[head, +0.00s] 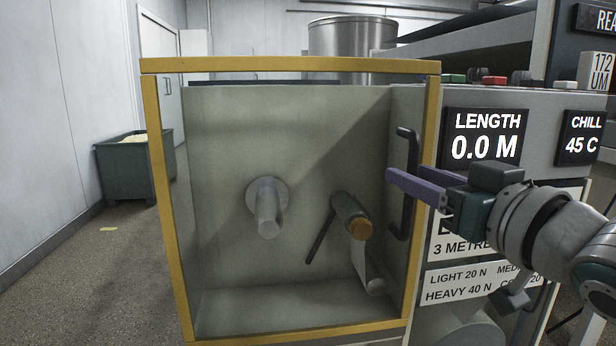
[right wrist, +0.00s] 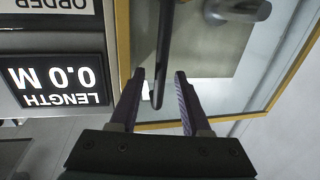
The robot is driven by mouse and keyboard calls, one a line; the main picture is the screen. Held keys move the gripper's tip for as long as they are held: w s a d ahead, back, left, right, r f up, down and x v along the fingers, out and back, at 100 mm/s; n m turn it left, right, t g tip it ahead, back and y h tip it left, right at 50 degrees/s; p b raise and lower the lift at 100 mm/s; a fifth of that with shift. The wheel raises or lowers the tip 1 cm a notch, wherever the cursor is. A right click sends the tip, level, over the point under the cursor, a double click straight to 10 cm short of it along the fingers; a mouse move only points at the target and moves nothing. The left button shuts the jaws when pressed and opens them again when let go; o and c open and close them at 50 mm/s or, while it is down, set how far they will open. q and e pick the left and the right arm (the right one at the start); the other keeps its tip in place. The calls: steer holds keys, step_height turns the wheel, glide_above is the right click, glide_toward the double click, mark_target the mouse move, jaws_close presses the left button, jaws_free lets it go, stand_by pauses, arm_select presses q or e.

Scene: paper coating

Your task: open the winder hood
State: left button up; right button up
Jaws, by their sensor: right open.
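The winder hood (head: 290,65) is a yellow-framed box front in the middle of the head view, and it looks shut. Its black bar handle (head: 405,150) runs upright near the right edge of the frame. My right gripper (head: 404,174) is open and comes from the right to the handle, fingers pointing left. In the right wrist view, the dark handle (right wrist: 164,45) lies between the two purple fingers, with a gap visible on the right side. Whether either finger touches it I cannot tell. My left gripper is out of view.
Inside the hood are a grey spindle (head: 267,215) and a roller with an orange end (head: 350,217). The control panel with the LENGTH display (head: 485,138) stands right of the hood. A green bin (head: 135,170) stands at the left wall. The floor at left is mostly clear.

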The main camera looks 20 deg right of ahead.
steer(key=shift+w, duration=0.75)
steer(key=shift+c, duration=0.4)
jaws_close()
stand_by(0.5)
